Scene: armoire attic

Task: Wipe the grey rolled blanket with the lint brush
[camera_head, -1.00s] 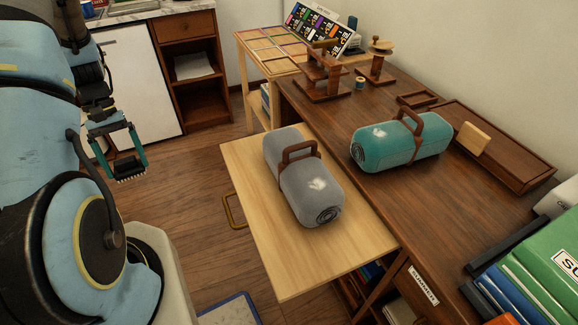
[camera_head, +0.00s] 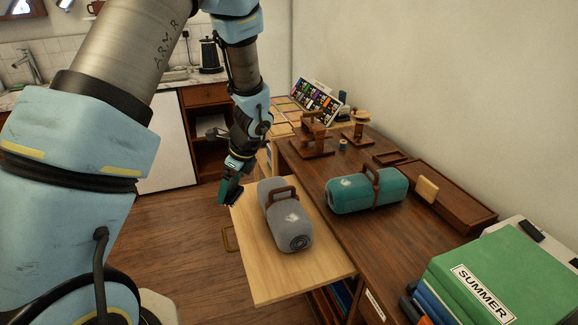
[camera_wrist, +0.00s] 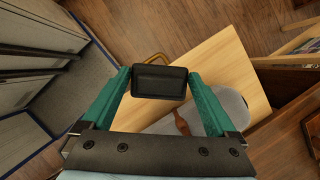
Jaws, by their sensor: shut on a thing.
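The grey rolled blanket (camera_head: 287,226) with a brown carry strap (camera_head: 281,194) lies on the pale wooden pull-out board. A white lint patch shows on its top near the front end. My gripper (camera_head: 229,194) is just left of the blanket's far end, above the board's left edge. In the wrist view my gripper (camera_wrist: 159,82) is shut on a dark rectangular lint brush (camera_wrist: 159,81), held between the teal fingers. The blanket (camera_wrist: 232,108) shows there below and to the right, partly hidden by a finger. I cannot tell whether brush and blanket touch.
A teal rolled blanket (camera_head: 347,195), also with a white patch, lies on the dark desk (camera_head: 345,225) to the right. A wooden tray (camera_head: 455,207) and a green SUMMER binder (camera_head: 490,272) are farther right. The board's front (camera_head: 285,283) is clear.

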